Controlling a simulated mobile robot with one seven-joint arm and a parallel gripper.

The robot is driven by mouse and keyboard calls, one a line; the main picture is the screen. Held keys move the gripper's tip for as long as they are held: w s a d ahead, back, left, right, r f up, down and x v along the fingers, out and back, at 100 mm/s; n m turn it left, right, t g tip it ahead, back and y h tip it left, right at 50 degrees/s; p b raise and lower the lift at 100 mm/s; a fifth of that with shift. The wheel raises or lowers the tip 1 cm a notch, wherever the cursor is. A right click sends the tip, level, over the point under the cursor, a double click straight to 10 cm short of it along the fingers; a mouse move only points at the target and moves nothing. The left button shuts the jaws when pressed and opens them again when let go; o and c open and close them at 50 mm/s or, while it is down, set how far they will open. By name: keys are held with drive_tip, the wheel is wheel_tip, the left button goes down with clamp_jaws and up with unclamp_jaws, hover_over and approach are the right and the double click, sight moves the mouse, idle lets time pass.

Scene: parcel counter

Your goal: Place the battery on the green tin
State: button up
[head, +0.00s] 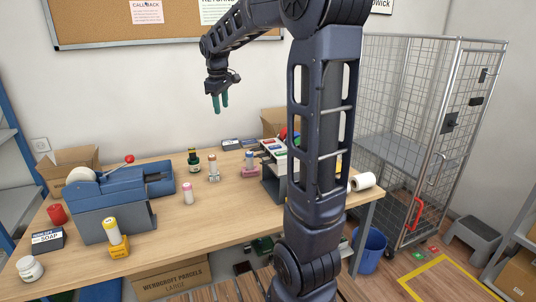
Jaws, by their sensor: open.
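My gripper (220,104) is open and empty, with teal fingers pointing down, high above the back of the table. I cannot pick out the battery for sure among the small items. A small pink-and-white cylinder (188,194) stands upright mid-table; I cannot tell what it is. I cannot make out a green tin for sure either. A dark green bottle-like container (193,160) with a yellowish label stands at the back of the table. My arm hides part of the table's right side.
The table's front middle is clear. A wire cage (400,130) stands right.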

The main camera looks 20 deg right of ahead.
drive_tip(key=s+d+f+m, duration=0.2)
drive_tip(key=s+m, duration=0.1)
drive_tip(key=s, duration=0.7)
drive_tip(key=s+d+f+m+t, duration=0.1)
drive_tip(key=s+d+f+m, duration=0.1)
drive_tip(key=s, duration=0.8)
drive_tip(key=s+d+f+m+t, duration=0.1)
drive_tip(key=s+d+f+m, duration=0.1)
drive_tip(key=s, duration=0.8)
drive_tip(key=shift+f+m+y, duration=0.4)
drive_tip(key=shift+f+m, duration=0.5)
drive_tip(key=shift+m, duration=0.1)
